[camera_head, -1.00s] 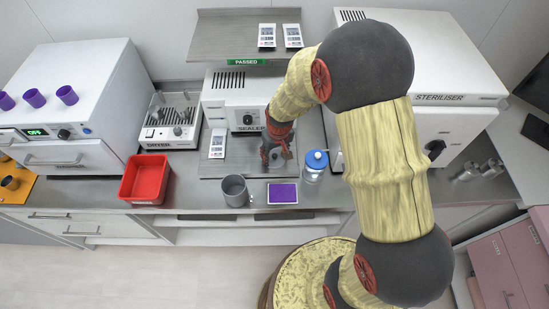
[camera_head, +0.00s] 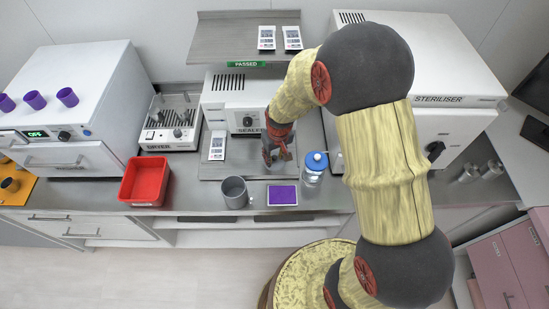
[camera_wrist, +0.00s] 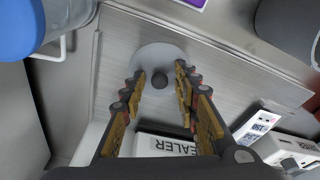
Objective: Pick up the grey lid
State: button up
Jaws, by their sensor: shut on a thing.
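The grey lid (camera_wrist: 158,56) is a flat round disc with a dark knob, seen in the wrist view on or just above the metal surface in front of the sealer. My gripper (camera_wrist: 160,76) has its two fingers on either side of the knob and is shut on the lid. In the head view my gripper (camera_head: 276,160) points down in front of the sealer, and its fingers largely hide the lid. I cannot tell whether the lid is clear of the surface.
A grey mug (camera_head: 235,192), a purple pad (camera_head: 283,195) and a blue-topped jar (camera_head: 313,172) stand near the front edge. A red bin (camera_head: 145,181) is to the left. The sealer (camera_head: 232,112) is behind, under a shelf (camera_head: 225,38). The steriliser (camera_head: 455,125) is right.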

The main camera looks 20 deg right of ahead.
jog(key=shift+s+f, duration=0.2)
jog(key=shift+s, duration=0.1)
